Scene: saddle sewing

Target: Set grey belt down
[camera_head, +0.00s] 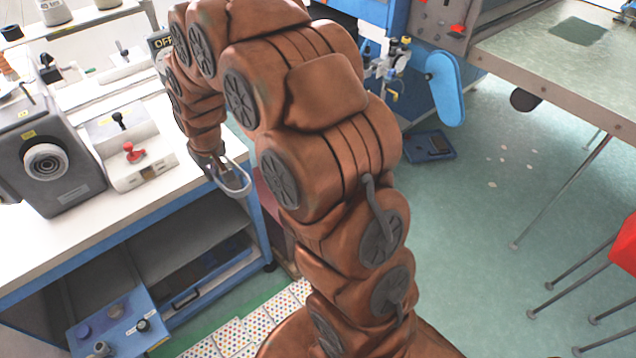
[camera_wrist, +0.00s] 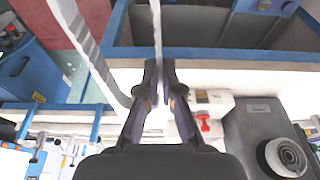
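The grey belt (camera_head: 236,184) is a loop hanging from my gripper (camera_head: 213,161), at the front right edge of the white-topped sewing table (camera_head: 80,225). In the wrist view the belt (camera_wrist: 88,48) runs as a wide band on the left and a thin strand between the fingertips. My gripper (camera_wrist: 160,72) is shut on it there, the two dark fingers close together. The belt hangs clear of the floor. The head view hides the finger contact behind the gripper body.
A grey sewing machine (camera_head: 47,160) stands on the table, with a white unit with a red knob (camera_head: 133,153) beside it. A blue box with knobs (camera_head: 118,325) is below. A blue machine (camera_head: 445,88) stands behind my arm.

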